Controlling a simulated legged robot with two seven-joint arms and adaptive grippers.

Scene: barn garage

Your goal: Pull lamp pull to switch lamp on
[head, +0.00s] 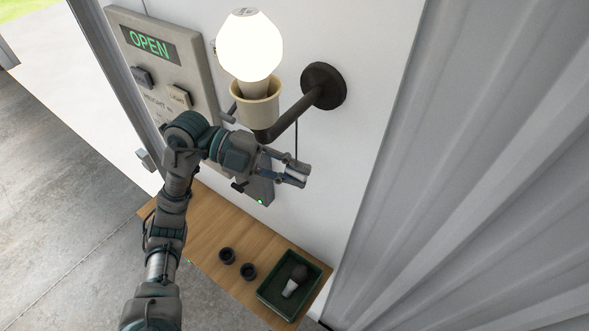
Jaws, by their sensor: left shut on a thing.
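A wall lamp with a bright, glowing bulb (249,46) sits in a cream socket (257,103). A dark bent arm (298,112) joins it to a round wall mount (324,86). A thin dark lamp pull cord (296,140) hangs below the lamp arm. My left gripper (297,175) is below the lamp, at the lower end of the cord, and is shut on the lamp pull. The pull's end is mostly hidden between the fingers. My right gripper is not in view.
A wall panel (200,72) with a green OPEN display stands left of the lamp. Below, a wooden shelf (215,222) carries two small dark rings (227,255) and a green tray (271,296) with a bulb-like item (291,287). Corrugated metal wall (470,180) is at right.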

